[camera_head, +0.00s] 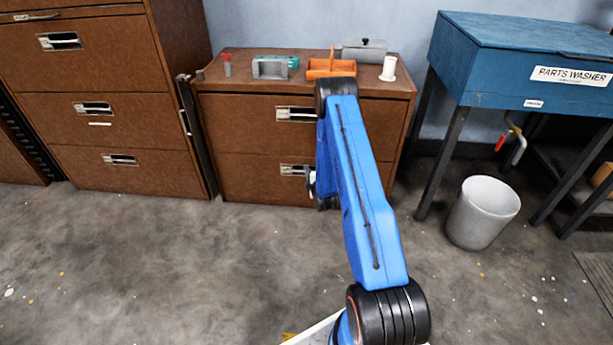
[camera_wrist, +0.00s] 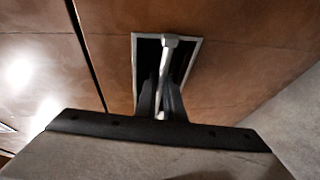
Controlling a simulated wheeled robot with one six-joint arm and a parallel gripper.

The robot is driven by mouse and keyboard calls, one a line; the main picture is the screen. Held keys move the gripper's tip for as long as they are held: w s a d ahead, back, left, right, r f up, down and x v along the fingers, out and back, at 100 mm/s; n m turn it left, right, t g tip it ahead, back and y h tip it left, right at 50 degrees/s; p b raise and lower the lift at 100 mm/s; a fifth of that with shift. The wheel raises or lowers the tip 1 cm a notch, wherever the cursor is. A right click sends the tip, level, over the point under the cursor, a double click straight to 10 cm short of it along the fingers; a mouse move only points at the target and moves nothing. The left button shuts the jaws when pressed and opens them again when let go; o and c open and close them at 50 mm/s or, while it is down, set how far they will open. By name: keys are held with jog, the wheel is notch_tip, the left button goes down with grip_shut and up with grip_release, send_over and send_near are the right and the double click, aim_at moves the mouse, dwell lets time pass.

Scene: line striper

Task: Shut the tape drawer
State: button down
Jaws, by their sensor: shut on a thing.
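A low brown two-drawer cabinet stands against the wall in the head view. Its lower drawer (camera_head: 250,182) has a recessed metal pull (camera_head: 291,170), partly hidden by my blue arm. No label reading tape shows. My gripper (camera_head: 311,185) is at this lower drawer's front, mostly hidden behind the arm. In the wrist view, the dark fingers (camera_wrist: 161,100) are shut on the pale drawer handle (camera_wrist: 168,45) within its framed recess. A narrow dark gap runs beside the drawer front (camera_wrist: 225,65). I cannot tell how far the drawer stands out.
On the cabinet top (camera_head: 215,75) are an orange caddy (camera_head: 328,70), a grey box (camera_head: 364,50), a white spool (camera_head: 389,68) and a tape-dispenser-like grey item (camera_head: 269,68). A taller cabinet (camera_head: 85,110) stands left. A bin (camera_head: 482,213) and blue parts washer (camera_head: 520,60) stand right. The floor in front is open.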

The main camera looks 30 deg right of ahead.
jog(key=shift+d, duration=0.1)
jog(key=c, duration=2.2)
grip_release()
jog(key=shift+w, duration=0.1)
jog(key=shift+o, duration=0.2)
jog(key=v, duration=1.7)
jog(key=shift+r, duration=0.15)
